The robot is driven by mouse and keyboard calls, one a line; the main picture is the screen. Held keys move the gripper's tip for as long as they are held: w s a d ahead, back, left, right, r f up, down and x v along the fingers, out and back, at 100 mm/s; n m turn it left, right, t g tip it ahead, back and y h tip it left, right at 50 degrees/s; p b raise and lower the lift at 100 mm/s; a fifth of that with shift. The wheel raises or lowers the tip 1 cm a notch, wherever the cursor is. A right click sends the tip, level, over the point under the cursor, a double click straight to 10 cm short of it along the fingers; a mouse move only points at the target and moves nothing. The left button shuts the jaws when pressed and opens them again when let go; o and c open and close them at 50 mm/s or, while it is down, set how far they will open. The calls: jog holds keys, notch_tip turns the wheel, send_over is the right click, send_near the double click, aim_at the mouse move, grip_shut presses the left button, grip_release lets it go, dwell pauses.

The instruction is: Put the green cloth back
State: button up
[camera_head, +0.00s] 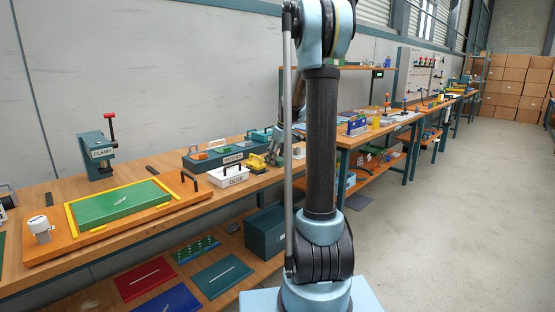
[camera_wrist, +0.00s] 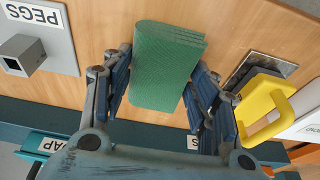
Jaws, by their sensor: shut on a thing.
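The green cloth (camera_wrist: 168,66) is a folded block with layered edges, seen in the wrist view. My gripper (camera_wrist: 163,84) has its blue-padded fingers on both sides of the cloth and is shut on it. The cloth is over the wooden bench top (camera_wrist: 100,20); I cannot tell whether it touches the wood. In the head view my arm hides most of the gripper area, and the cloth is not clearly visible there.
In the wrist view, a grey PEGS holder (camera_wrist: 42,38) is left and a yellow handle-shaped thing (camera_wrist: 262,105) right. In the head view, a white GLUE box (camera_head: 229,177), a teal clamp (camera_head: 98,154) and a green board (camera_head: 122,203) stand on the bench. Floor (camera_head: 440,220) at right is clear.

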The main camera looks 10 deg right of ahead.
aim_at(282, 159)
jog(key=o, duration=1)
jog(key=shift+o, duration=0.2)
jog(key=v, duration=1.1)
jog(key=s+a+m, duration=0.2)
jog(key=s, duration=1)
jog(key=s+f+m, duration=0.1)
jog(key=s+f, duration=0.5)
jog(key=s, duration=0.3)
jog(key=s+f+m+h, duration=0.1)
jog(key=s+f+m, duration=0.1)
jog(key=s+f, duration=0.4)
jog(key=s+f+m, duration=0.2)
jog(key=s+f, duration=0.4)
jog(key=s, duration=0.8)
jog(key=shift+s+h, duration=0.2)
jog(key=shift+h, duration=0.2)
jog(key=shift+d, duration=0.15)
